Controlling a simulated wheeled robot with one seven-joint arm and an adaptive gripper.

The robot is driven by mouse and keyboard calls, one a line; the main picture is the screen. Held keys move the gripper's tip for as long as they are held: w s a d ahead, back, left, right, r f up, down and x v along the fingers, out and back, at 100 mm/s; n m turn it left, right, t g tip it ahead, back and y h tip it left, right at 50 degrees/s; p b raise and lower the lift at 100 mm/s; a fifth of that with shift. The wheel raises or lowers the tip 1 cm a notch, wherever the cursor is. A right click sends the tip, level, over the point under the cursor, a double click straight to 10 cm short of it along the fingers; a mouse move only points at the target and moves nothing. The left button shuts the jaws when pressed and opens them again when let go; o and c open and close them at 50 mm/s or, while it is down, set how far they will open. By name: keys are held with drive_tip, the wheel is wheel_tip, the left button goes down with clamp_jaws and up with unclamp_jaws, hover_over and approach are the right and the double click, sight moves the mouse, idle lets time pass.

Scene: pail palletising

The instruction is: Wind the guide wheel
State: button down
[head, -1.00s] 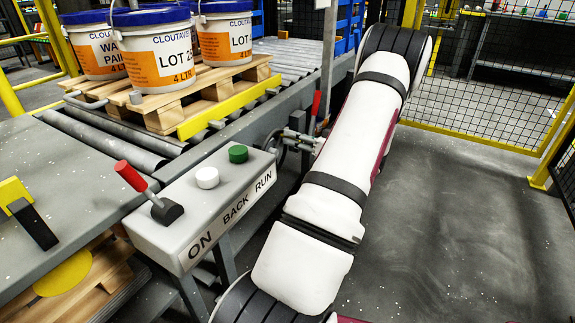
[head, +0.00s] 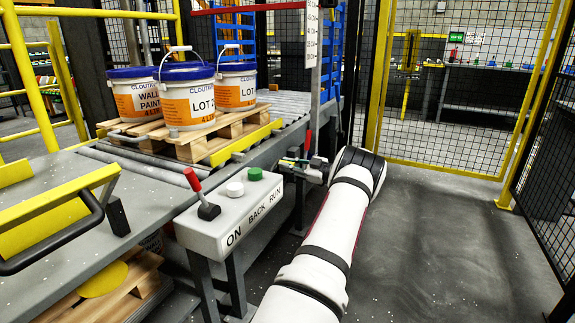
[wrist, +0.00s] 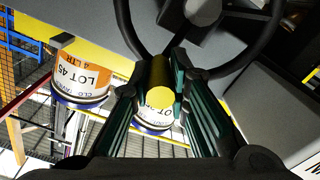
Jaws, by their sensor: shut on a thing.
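The guide wheel shows in the wrist view as a dark round rim (wrist: 268,42) with a grey hub (wrist: 203,12). A knob with a yellow end (wrist: 160,98) stands out near the rim. My gripper (wrist: 160,90) has its green-ribbed fingers closed on both sides of this knob. In the head view my gripper (head: 308,168) is small, beside the conveyor's side behind the control box. There the wheel is mostly hidden.
Several paint pails (head: 188,100) stand on a wooden pallet (head: 205,137) on the roller conveyor. A control box (head: 228,218) with a red lever (head: 200,190) and white and green buttons stands close left of my arm. Mesh fencing (head: 455,100) is behind; floor on the right is clear.

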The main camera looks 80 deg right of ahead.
drive_tip(key=shift+a+f+n+p, duration=0.25)
drive_tip(key=shift+a+n+p, duration=0.1)
drive_tip(key=shift+a+n, duration=0.3)
drive_tip(key=c, duration=1.5)
unclamp_jaws()
drive_tip(key=shift+d, duration=0.1)
drive_tip(key=shift+w+r, duration=0.1)
drive_tip(key=shift+s, duration=0.3)
drive_tip(key=v, duration=1.1)
drive_tip(key=shift+s, duration=0.25)
drive_tip(key=shift+w, duration=0.1)
